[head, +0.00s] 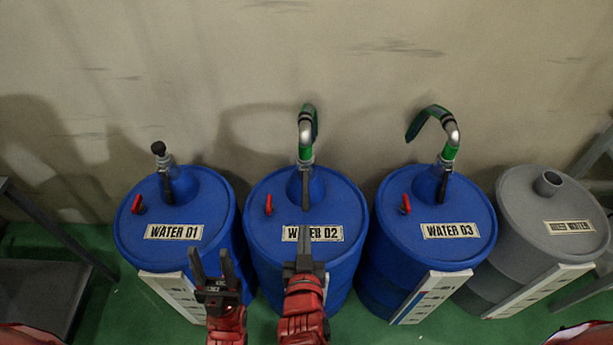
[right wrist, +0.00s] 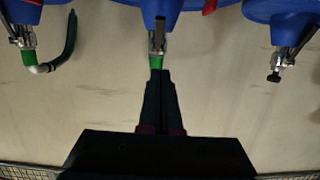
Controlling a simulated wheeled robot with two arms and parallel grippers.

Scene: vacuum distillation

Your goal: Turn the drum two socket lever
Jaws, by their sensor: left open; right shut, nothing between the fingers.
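The blue drum labelled WATER 02 (head: 262,206) stands in the middle. A green-and-silver hose fitting (head: 305,140) rises from its socket. The socket's dark lever (head: 305,190) points toward me; it also shows in the right wrist view (right wrist: 158,38). My right gripper (head: 304,228) is shut and empty over the drum's label, its tips close to the lever; I cannot tell whether they touch. In the right wrist view its fingers (right wrist: 160,74) reach up toward the socket. My left gripper (head: 211,254) is open and empty, in front of drums one and two.
The drum WATER 01 (head: 132,225) stands left, with a capped socket and no hose. The drum WATER 03 (head: 472,205) stands right, with its own hose (head: 440,125). A grey drum (head: 520,205) stands far right. The wall (head: 240,60) is close behind the drums.

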